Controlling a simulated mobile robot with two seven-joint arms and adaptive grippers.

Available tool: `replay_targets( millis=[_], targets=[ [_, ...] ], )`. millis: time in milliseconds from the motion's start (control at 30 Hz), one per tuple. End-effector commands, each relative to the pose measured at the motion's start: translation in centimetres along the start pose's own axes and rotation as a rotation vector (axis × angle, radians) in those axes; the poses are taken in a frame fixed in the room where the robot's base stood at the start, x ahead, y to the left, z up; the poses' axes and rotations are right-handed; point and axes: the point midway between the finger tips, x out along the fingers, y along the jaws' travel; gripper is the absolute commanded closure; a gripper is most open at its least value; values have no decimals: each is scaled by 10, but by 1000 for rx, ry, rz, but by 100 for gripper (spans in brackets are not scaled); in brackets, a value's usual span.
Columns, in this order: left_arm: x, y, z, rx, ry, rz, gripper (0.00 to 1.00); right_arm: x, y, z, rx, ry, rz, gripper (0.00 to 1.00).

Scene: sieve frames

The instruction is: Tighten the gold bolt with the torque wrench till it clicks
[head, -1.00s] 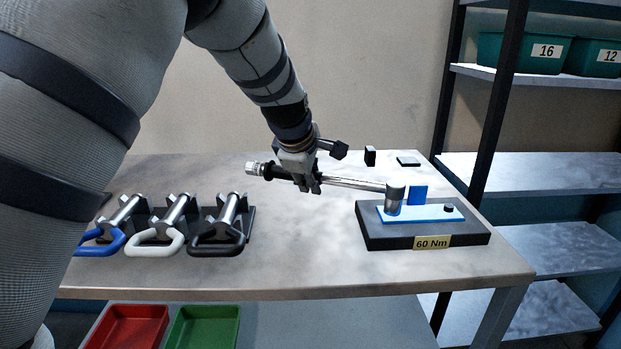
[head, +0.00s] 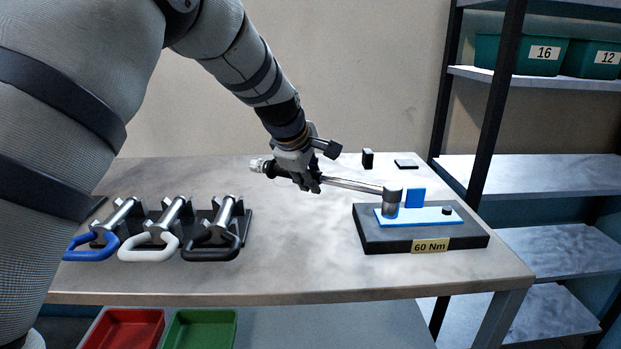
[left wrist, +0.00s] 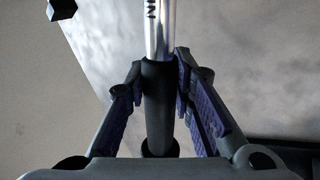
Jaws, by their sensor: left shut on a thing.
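The torque wrench (head: 350,185) lies nearly level above the table, its silver shaft running right to a metal socket head (head: 391,202). The socket stands upright on the blue-edged white plate (head: 428,215) of the dark block (head: 375,240) labelled 60 Nm. No gold bolt shows; the spot under the socket is hidden. My left gripper (head: 307,184) is shut on the wrench's black handle, left of the block. In the left wrist view, the fingers (left wrist: 160,95) flank the black handle (left wrist: 157,110), with the silver shaft beyond. My right gripper is not in view.
A rack with blue (head: 92,248), white (head: 148,247) and black (head: 212,247) handled tools stands at the left of the table. Two small black pieces (head: 367,159) (head: 406,164) are at the back. Red (head: 122,332) and green (head: 200,332) trays sit below. Shelves stand right.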

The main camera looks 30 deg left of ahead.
Motion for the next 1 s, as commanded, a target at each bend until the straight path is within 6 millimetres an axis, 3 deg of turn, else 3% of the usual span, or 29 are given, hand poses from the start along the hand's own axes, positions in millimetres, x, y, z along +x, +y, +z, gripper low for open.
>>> replay_targets(
  millis=[1000],
  targets=[
    [10,17,1,96,-70,7,100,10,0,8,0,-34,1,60]
  ],
)
